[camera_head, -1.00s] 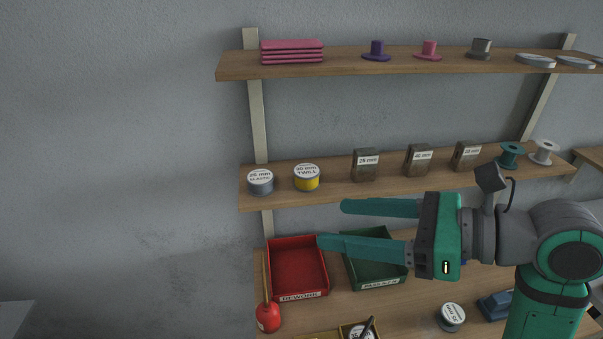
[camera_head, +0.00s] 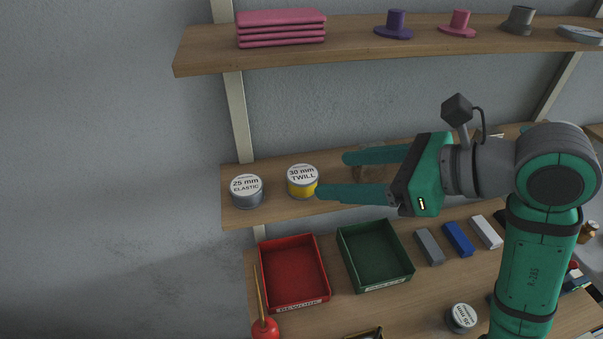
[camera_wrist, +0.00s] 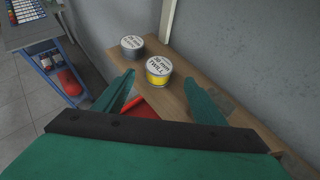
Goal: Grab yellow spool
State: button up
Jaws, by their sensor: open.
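The yellow spool (camera_head: 302,182) stands on the middle shelf with a white top label reading "30 mm TWILL". My gripper (camera_head: 332,175) points left at about shelf height. Its fingers are spread and empty, and their tips appear close to the right side of the spool in the head view. In the wrist view the yellow spool (camera_wrist: 158,72) lies ahead, between the lines of the two open fingers (camera_wrist: 163,93) and beyond their tips. It is not held.
A grey spool (camera_head: 247,191) labelled "25 mm ELASTIC" stands just left of the yellow one. The upper shelf (camera_head: 350,30) is above. Red (camera_head: 293,302) and green (camera_head: 388,285) bins sit below. My arm hides things farther right on the middle shelf.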

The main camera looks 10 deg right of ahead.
aim_at(308, 176)
jog(key=shift+w+a+f, duration=0.2)
jog(key=shift+a+f, duration=0.1)
jog(key=shift+a, duration=0.25)
jog(key=shift+w+a+f, duration=0.2)
jog(key=shift+a+f, duration=0.05)
jog(key=shift+a, duration=0.25)
jog(key=shift+w+d+x, duration=0.15)
jog(key=shift+x, duration=1.15)
jog(key=shift+w+d+x, duration=0.1)
jog(key=shift+w+x, duration=0.05)
jog(key=shift+x, duration=1.15)
jog(key=shift+c, duration=0.4)
jog(key=c, duration=1)
jog(key=shift+r, duration=0.1)
